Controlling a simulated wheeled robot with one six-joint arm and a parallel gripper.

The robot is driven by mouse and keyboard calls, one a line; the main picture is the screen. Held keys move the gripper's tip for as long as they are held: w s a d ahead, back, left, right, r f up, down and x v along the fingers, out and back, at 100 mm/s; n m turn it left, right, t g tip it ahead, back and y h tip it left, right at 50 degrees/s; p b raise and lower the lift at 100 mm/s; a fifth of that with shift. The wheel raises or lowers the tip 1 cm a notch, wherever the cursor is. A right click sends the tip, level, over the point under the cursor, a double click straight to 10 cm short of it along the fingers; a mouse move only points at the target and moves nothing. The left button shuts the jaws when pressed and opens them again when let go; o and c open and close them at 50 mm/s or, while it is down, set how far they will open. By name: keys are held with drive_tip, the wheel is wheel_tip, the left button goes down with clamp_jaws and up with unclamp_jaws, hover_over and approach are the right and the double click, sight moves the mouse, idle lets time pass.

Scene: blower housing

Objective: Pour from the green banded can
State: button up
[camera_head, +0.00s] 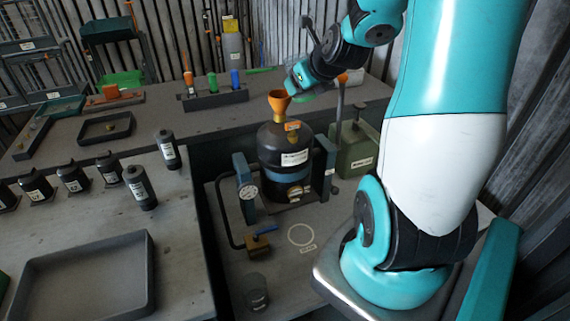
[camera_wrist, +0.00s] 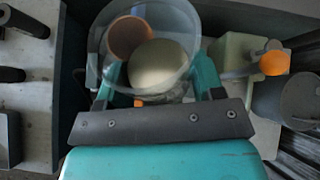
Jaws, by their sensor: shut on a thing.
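My gripper (camera_head: 299,79) is at the back, just above and right of the orange funnel (camera_head: 279,103). In the wrist view its teal fingers (camera_wrist: 160,85) are closed around a clear, round-rimmed vessel (camera_wrist: 187,22) with a pale yellowish round area inside. I take this to be the can; its band is not clear, and a small green patch shows at the gripper in the head view. The funnel stands upright in the top of a dark tank (camera_head: 284,146) with a blue band. A round orange shape, likely the funnel, shows through the vessel. No stream is visible.
An olive-green canister (camera_head: 358,152) stands right of the tank; a blue frame with a gauge (camera_head: 251,192) stands at its left. Several dark bottles (camera_head: 140,187) and an empty grey tray (camera_head: 88,280) are on the left bench. A rack with coloured items (camera_head: 213,98) is behind.

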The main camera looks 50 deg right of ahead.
drive_tip(key=s+d+r+m+t+b, duration=0.1)
drive_tip(key=s+d+r+t+b, duration=0.1)
drive_tip(key=s, duration=0.5)
drive_tip(key=shift+s+d+r+t+b, duration=0.3)
drive_tip(key=shift+r+t+b, duration=0.1)
drive_tip(key=shift+r, duration=0.1)
idle(0.4)
